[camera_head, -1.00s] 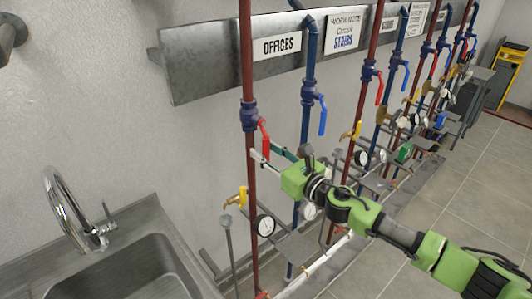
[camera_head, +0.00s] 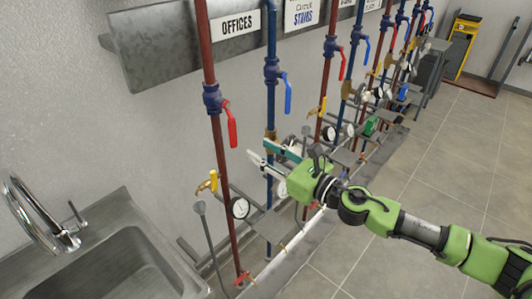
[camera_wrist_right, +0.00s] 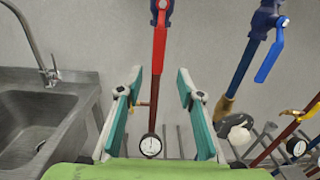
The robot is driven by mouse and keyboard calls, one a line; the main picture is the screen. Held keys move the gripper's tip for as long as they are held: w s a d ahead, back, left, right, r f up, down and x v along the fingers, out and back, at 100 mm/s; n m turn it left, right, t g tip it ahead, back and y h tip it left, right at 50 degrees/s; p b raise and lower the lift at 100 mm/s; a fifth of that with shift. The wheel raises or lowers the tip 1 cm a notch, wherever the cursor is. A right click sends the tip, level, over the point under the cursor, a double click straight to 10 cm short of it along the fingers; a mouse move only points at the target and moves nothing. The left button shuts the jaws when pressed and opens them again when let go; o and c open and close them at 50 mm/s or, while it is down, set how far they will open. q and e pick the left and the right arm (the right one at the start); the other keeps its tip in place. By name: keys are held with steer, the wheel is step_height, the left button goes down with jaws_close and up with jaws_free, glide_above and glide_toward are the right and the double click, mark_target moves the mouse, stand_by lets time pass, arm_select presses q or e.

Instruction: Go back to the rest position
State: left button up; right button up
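My right gripper (camera_head: 257,150) reaches in from the right in the head view, its fingers pointing left toward the pipes. In the wrist view the two teal and white fingers (camera_wrist_right: 157,88) are spread apart with nothing between them. The red valve handle (camera_head: 231,125) hangs down along the nearest red pipe, left of and above the fingertips. It also shows in the wrist view, the red handle (camera_wrist_right: 158,48) lying beyond the gap between the fingers. The fingers look apart from it. My left gripper is in neither view.
A steel sink (camera_head: 125,262) with a tap (camera_head: 45,232) stands at the lower left. A blue pipe (camera_head: 272,95) with a blue handle (camera_head: 287,96) stands close behind the right fingers. A gauge (camera_head: 239,207) and a yellow tap (camera_head: 207,183) are below. Tiled floor (camera_head: 430,180) is open at the right.

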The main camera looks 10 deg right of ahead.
steer(key=shift+s+d, duration=0.2)
steer(key=shift+s, duration=0.05)
